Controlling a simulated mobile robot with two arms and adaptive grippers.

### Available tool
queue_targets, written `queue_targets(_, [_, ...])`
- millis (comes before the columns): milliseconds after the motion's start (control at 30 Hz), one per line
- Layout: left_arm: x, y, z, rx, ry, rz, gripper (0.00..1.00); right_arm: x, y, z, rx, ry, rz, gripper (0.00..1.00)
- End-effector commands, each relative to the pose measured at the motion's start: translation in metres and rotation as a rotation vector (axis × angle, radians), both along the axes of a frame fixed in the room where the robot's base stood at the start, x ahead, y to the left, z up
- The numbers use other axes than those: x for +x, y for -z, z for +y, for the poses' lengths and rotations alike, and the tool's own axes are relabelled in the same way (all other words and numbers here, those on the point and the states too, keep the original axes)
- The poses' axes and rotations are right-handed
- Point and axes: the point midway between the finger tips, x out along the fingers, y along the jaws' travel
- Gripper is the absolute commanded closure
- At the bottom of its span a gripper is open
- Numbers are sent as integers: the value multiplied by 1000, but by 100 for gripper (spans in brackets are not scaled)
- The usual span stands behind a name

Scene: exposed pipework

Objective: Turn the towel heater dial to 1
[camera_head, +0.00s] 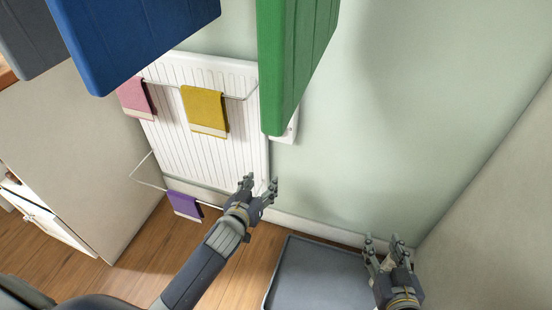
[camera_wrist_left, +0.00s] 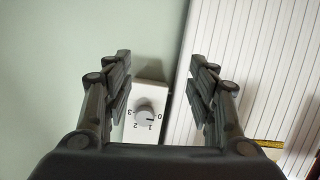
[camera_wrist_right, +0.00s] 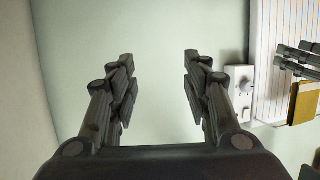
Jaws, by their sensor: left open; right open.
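My left gripper (camera_head: 262,184) is open, short of the dial. My right gripper (camera_head: 382,240) is open and empty, near the right wall.
The white towel heater (camera_head: 215,155) carries pink (camera_head: 135,98), yellow (camera_head: 205,108) and purple (camera_head: 184,205) towels on rails. Green (camera_head: 292,60) and blue (camera_head: 140,35) items hang close overhead. A grey tray-like surface (camera_head: 315,275) lies below. The wall between my grippers is bare.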

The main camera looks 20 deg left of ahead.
Motion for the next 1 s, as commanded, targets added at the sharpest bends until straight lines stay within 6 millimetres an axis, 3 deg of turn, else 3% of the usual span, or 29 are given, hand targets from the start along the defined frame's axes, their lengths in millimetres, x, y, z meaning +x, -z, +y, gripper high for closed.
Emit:
queue_targets(33, [6,-2,-1,-17,-3,-61,48,1,-2,1,14,-1,-57,55])
queue_targets(200, [11,-52,-4,-73,-12,-215,48,-5,-53,2,50,-5,-204,55])
queue_targets(400, [8,-86,-6,-110,-15,-307,48,-14,-89,0,72,-6,-293,55])
queue_targets(633, [23,-93,-7,-115,-14,-320,48,-15,-110,2,92,-10,-372,55])
queue_targets(1000, [85,-93,-8,-113,-16,-320,48,-26,-170,8,177,-27,-681,55])
